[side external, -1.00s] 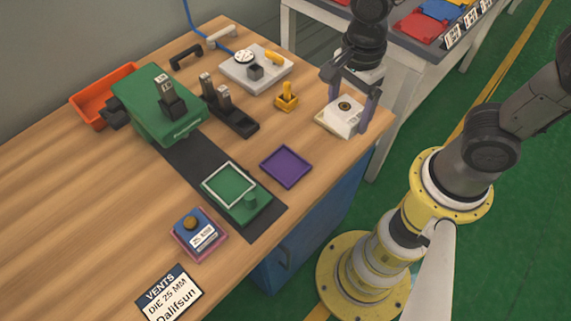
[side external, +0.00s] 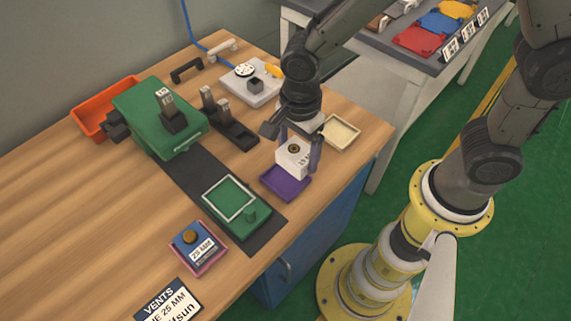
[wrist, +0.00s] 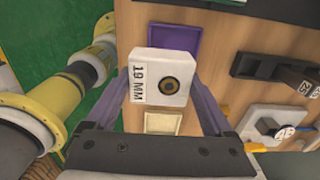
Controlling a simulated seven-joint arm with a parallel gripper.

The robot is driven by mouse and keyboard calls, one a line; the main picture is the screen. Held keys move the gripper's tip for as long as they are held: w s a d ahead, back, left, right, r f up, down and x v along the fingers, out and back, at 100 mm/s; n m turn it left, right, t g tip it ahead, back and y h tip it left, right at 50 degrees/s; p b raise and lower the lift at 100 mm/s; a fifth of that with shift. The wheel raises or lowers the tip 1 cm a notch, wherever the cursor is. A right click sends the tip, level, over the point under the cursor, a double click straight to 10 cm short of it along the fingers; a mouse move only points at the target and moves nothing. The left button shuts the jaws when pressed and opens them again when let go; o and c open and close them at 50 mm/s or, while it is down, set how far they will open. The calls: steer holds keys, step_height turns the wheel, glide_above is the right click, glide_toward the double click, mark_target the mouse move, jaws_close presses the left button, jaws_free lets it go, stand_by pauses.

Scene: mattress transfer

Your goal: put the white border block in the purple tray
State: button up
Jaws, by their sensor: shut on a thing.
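The white block (side external: 292,165) is held between the fingers of my gripper (side external: 297,158), which is shut on it. It has a dark round knob with a brass-coloured ring on top and a "19 MM" label, seen in the wrist view (wrist: 150,92). The purple tray (side external: 285,188) lies on the bench, with the block overlapping its far part in the side view. In the wrist view the purple tray (wrist: 174,32) shows beyond the block and looks empty where visible. The block appears raised above the bench; its exact height over the tray is unclear.
An empty cream tray (side external: 341,132) is behind to the right. A green fixture with a white frame (side external: 230,198) stands left of the purple tray. A blue block in a pink tray (side external: 198,248) is nearer. A black stand (side external: 232,128) stands behind left.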

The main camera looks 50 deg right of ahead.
mark_target(285, 158)
steer(key=w+f, duration=0.1)
steer(key=w+a+f, duration=0.1)
steer(key=f, duration=0.1)
steer(key=shift+w+a, duration=0.1)
steer(key=shift+a, duration=0.05)
steer(key=shift+f, duration=1.5)
steer(key=shift+f, duration=0.4)
steer(key=shift+f, duration=0.2)
steer(key=o, duration=1.2)
steer(key=shift+c, duration=0.2)
steer(key=shift+r, duration=0.1)
